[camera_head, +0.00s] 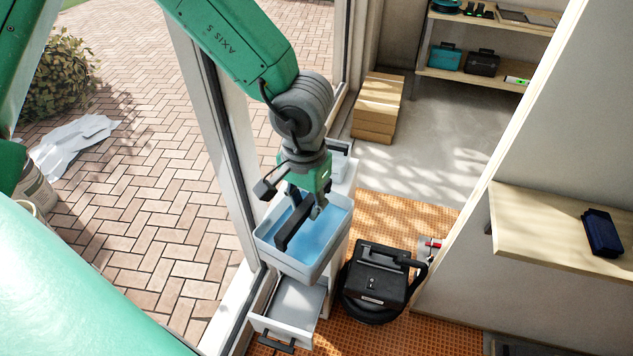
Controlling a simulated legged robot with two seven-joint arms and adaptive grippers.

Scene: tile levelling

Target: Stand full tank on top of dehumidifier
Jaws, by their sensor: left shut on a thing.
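The tank (290,260) is an open pale grey bin holding blue water, with a dark handle bar across it. My left gripper (305,208) comes down from above and is shut on that handle. The white dehumidifier (347,180) stands behind and beneath the tank, by the window frame. The tank hides much of it, and I cannot tell whether the tank touches its top. A white drawer (302,298) with a dark handle sticks out low below the tank. My right gripper is not in view.
A black vacuum (380,275) stands close right of the dehumidifier on the orange mat (415,218). A wooden shelf (540,225) with a dark blue case (602,232) juts out at right. Stacked boxes (378,105) stand behind. The glazed door frame (228,140) is close at left.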

